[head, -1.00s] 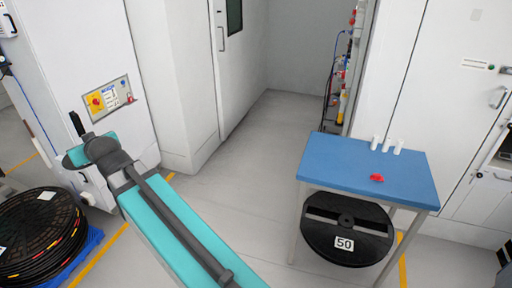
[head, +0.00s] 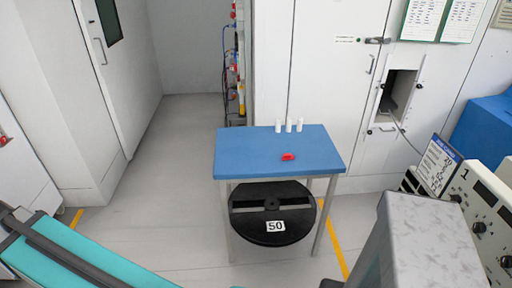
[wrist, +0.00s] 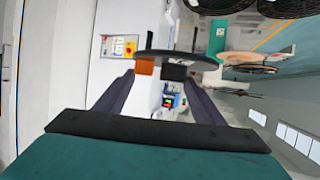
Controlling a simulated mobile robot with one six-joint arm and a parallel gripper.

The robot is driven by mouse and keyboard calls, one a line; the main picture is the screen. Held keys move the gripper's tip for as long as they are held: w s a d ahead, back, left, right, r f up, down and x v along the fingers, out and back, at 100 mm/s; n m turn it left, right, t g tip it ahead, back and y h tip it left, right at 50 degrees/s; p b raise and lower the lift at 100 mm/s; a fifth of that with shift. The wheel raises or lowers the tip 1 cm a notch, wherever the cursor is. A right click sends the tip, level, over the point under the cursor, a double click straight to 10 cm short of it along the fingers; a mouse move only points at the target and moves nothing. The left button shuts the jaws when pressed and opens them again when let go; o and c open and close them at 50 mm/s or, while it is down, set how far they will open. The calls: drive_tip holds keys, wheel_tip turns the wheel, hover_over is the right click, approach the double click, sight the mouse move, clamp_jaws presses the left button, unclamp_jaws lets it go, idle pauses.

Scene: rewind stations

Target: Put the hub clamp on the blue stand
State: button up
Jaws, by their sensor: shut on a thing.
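The blue stand (head: 250,148) is a table with a blue top and grey legs, right of centre in the head view. The gripper is out of the head view; only part of my teal arm shows at lower left.
A black reel (head: 272,228) marked 50 is under the stand top. A control panel with dials (head: 480,215) stands at the right. White cabinets (head: 330,70) are behind the stand. The grey floor (head: 150,205) left of the stand is clear.

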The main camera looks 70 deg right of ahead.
drive_tip(key=s+d+f+m+g+h+b, duration=0.2)
drive_tip(key=s+d+f+m+h+b, duration=0.3)
drive_tip(key=d, duration=1)
drive_tip(key=s+d+f+m+g+h+b, duration=0.25)
drive_tip(key=s+d+f, duration=0.4)
drive_tip(key=d, duration=0.75)
drive_tip(key=s+d+f+m+g+h+b, duration=0.3)
drive_tip(key=s+d, duration=0.5)
drive_tip(key=d, duration=0.7)
drive_tip(key=s+d+f+m+g+b, duration=0.3)
drive_tip(key=s+d, duration=0.3)
drive_tip(key=s, duration=0.6)
drive_tip(key=s+d+f+m+g+h+b, duration=0.1)
drive_tip(key=s+d+f+m+g+b, duration=0.1)
drive_tip(key=s+d, duration=0.5)
drive_tip(key=s+d+f+m+g+b, duration=0.3)
drive_tip(key=s+d+m+g, duration=0.3)
drive_tip(key=s, duration=1.3)
drive_tip(key=shift+s+d+f+m+g+h+b, duration=0.15)
drive_tip(key=shift+d+f+m+g+h+b, duration=0.2)
drive_tip(key=shift+m+b, duration=0.35)
drive_tip(key=shift+d+r+n, duration=0.1)
drive_tip(key=shift+n, duration=0.15)
